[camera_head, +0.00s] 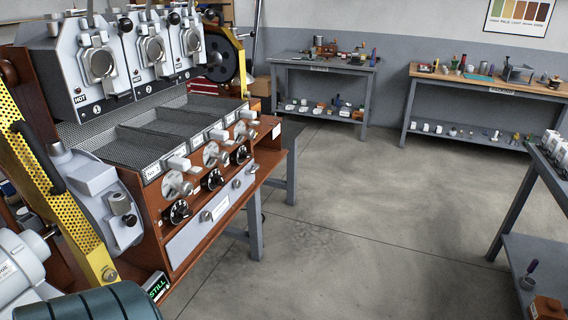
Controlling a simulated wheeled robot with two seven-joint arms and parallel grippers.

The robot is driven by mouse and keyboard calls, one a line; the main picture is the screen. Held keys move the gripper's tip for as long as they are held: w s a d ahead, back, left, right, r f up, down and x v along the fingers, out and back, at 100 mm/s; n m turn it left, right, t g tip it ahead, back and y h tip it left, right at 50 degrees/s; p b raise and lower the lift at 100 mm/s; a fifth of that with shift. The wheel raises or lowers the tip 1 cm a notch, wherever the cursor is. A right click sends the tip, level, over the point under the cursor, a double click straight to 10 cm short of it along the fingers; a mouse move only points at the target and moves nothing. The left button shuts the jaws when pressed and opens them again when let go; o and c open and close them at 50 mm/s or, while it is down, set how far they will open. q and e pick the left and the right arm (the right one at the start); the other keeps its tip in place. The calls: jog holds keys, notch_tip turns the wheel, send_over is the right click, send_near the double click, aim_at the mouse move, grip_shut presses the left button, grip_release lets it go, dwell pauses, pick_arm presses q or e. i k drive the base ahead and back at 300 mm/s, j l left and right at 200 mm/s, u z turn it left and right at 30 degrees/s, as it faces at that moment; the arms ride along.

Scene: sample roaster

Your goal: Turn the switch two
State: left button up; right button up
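The sample roaster (100,165) stands at the left, with three grey drum units on top; the front labels read 1 and 2 on the two nearer ones. Its wooden front panel carries a row of three silver knobs with pale handles: the nearest (177,184), the middle one (211,155) and the farthest (240,131). Below them is a row of three black dials: the nearest (179,212), the middle one (215,180) and the farthest (241,155). I cannot tell which control is labelled switch two. Neither of my grippers is in view.
Cluttered benches (323,62) (490,80) line the back, another stands at right. The floor (350,210) between is clear.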

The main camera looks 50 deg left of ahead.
aim_at(218, 179)
jog(key=i+u, duration=0.15)
jog(key=i, duration=0.25)
jog(key=i+l+u, duration=0.1)
jog(key=i, duration=0.3)
jog(key=i+l+u, duration=0.15)
jog(key=i, duration=0.25)
jog(key=i+l+u, duration=0.15)
jog(key=u, duration=0.25)
jog(key=i+l+u, duration=0.5)
jog(key=u, duration=0.25)
jog(key=i+l+u, duration=0.2)
jog(key=l+u, duration=0.15)
jog(key=i+l+u, duration=0.15)
jog(key=l+u, duration=0.45)
jog(key=l, duration=0.2)
jog(key=i+l+u, duration=0.1)
jog(key=l+u, duration=0.15)
jog(key=l, duration=0.2)
